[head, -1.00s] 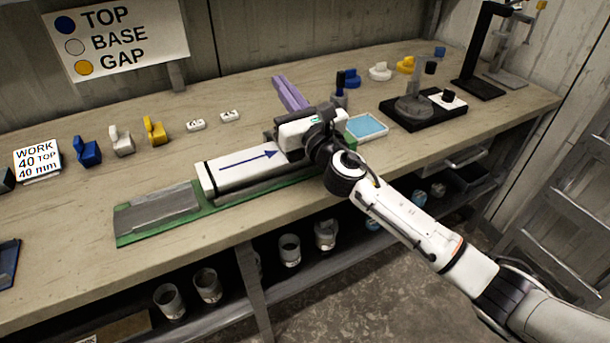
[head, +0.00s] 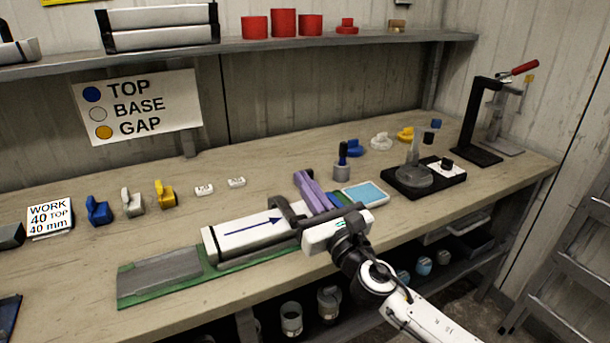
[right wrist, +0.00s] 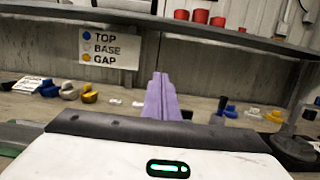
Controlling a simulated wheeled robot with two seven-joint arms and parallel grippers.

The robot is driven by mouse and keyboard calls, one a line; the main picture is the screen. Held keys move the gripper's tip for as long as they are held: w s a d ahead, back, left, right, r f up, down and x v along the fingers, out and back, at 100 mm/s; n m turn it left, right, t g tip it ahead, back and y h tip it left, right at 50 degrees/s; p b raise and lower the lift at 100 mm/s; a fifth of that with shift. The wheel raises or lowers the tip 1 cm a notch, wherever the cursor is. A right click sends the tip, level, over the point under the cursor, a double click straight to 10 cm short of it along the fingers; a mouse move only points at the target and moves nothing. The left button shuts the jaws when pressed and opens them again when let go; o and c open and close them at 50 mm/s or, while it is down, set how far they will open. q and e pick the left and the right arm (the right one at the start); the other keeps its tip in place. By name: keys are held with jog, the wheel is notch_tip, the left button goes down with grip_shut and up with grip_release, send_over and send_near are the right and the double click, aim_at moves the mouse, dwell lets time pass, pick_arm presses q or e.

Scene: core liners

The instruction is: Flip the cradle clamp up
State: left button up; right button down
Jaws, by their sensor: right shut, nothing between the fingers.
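The cradle has a green base (head: 140,293) on the bench, with a long white core liner (head: 248,237) lying in it. The liner bears a blue arrow pointing right. A dark grey curved bar (head: 282,208), apparently the cradle clamp, rises at the liner's right end. Its lower part is hidden by my gripper. My right gripper (head: 302,178) has purple fingers shut together and empty. They point to the back, just right of the bar; I cannot tell if they touch it. The fingers also show in the right wrist view (right wrist: 160,80). My left gripper is out of view.
A pale blue tray (head: 366,194) and a grey holder (head: 342,171) stand close to the right of my fingers. Several blue, white and yellow pieces line the back. A black stand (head: 482,125) is at far right.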

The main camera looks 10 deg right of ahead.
jog(key=shift+v, duration=0.85)
jog(key=s+d+f+m+g+h, duration=0.1)
jog(key=s+f+m+g, duration=0.1)
jog(key=s+f+m, duration=0.45)
jog(key=s+d+f+m+g+h, duration=0.1)
jog(key=s+f+m+g, duration=0.15)
jog(key=f+m, duration=0.6)
jog(key=s+d+f+m+g+h, duration=0.1)
jog(key=s+f+m, duration=0.4)
jog(key=f, duration=0.4)
jog(key=s+d+f+m+g, duration=0.1)
jog(key=s+f+m+g, duration=0.1)
jog(key=s+f+m, duration=0.5)
jog(key=s+d+f+m+g, duration=0.2)
jog(key=s+f+m+g, duration=0.1)
jog(key=s+f+m, duration=0.4)
jog(key=s+m, duration=0.3)
jog(key=s, duration=0.4)
jog(key=shift+f+m+h, duration=0.15)
jog(key=shift+m+h, duration=0.15)
jog(key=shift+h, duration=0.1)
jog(key=shift+s+g, duration=0.15)
jog(key=shift+g, duration=0.1)
